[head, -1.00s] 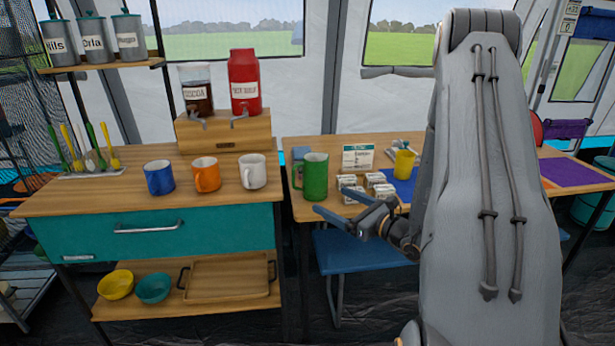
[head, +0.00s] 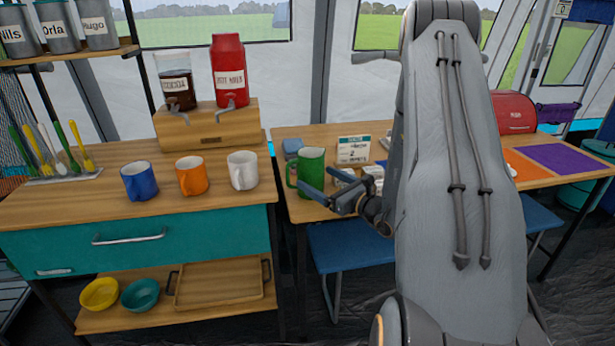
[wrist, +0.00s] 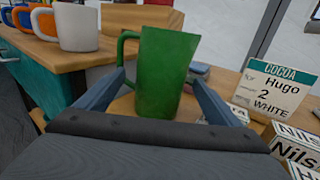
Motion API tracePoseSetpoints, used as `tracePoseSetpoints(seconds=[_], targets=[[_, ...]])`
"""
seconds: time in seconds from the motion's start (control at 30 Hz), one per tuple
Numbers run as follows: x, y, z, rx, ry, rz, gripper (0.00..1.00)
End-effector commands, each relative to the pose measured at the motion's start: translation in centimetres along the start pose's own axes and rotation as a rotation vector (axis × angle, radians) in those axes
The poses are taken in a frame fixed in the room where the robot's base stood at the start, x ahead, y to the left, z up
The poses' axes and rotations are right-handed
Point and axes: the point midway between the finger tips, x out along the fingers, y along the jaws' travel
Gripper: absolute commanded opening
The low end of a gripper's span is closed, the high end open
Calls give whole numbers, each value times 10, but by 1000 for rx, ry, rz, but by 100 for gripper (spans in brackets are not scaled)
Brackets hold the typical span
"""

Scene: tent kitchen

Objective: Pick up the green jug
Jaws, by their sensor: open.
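The green jug (head: 312,172) stands upright on the wooden table to the right of the teal-drawer counter. Its handle is on its left side. My gripper (head: 306,182) is at the jug in the head view, its blue-grey fingers pointing towards it. In the wrist view the jug (wrist: 164,72) is in the middle, with one open finger (wrist: 164,92) on each side of its lower part. Small gaps seem to show beside the jug, and I cannot tell whether either finger touches it.
Blue (head: 139,181), orange (head: 192,175) and white (head: 242,170) mugs stand on the counter (head: 105,215) to the left. A cocoa order card (wrist: 273,90) and small labelled boxes (wrist: 295,140) are close on the gripper's right. A blue stool (head: 350,243) is below.

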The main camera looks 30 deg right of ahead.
Motion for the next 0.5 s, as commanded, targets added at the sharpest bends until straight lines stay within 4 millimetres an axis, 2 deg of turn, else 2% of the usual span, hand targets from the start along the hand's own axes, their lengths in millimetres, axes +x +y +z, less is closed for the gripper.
tracePoseSetpoints(seconds=[0.3,0.5], targets=[[42,-1,4,0,0,3,87],[44,-2,3,0,1,1,87]])
